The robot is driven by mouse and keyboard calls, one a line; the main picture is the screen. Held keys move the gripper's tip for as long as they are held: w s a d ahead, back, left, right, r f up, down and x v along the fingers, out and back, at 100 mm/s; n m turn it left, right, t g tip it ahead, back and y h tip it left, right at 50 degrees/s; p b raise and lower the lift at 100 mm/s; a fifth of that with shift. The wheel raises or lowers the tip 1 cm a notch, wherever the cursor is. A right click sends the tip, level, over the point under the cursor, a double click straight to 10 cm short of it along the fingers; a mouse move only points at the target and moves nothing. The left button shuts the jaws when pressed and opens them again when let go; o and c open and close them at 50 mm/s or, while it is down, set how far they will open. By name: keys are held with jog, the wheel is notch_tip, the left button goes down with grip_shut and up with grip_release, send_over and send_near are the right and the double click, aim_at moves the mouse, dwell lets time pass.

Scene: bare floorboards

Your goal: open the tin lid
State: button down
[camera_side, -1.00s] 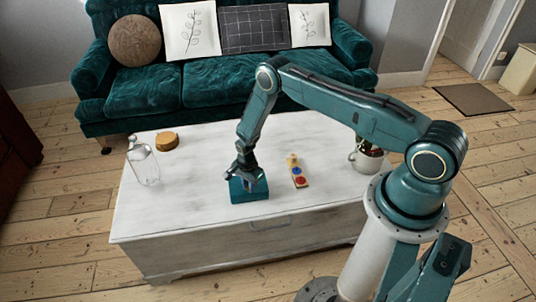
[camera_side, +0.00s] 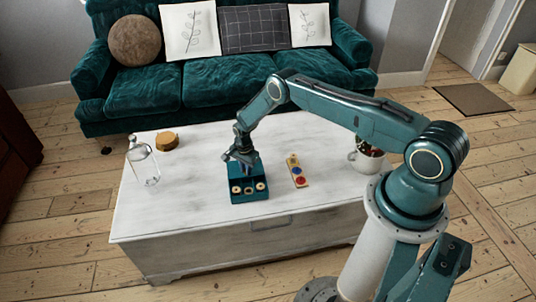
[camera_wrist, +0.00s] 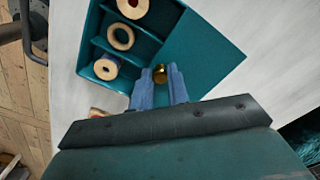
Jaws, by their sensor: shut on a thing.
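The teal tin (camera_side: 249,196) stands on the white chest near its front edge. Its front part is uncovered, showing compartments with ring-shaped pieces, also visible in the wrist view (camera_wrist: 97,52). The teal lid (camera_wrist: 205,52) covers the other part in the wrist view; whether it is slid or tilted is hard to tell. My gripper (camera_side: 243,160) is at the back of the tin. In the wrist view its blue fingers (camera_wrist: 160,80) are shut on a small gold knob (camera_wrist: 160,72) at the lid's edge. The gripper partly hides the lid in the side view.
A glass bottle (camera_side: 145,165) and a round wooden block (camera_side: 167,141) are at the left of the chest top (camera_side: 190,200). A board with coloured pieces (camera_side: 297,171) lies right of the tin. A potted plant (camera_side: 367,160) is at the right end. A green sofa (camera_side: 230,82) stands behind.

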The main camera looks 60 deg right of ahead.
jog(key=c, duration=1.3)
grip_release()
jog(key=shift+c, duration=0.2)
jog(key=shift+r, duration=0.15)
notch_tip(320, 180, up, 14)
jog(key=shift+f, duration=0.2)
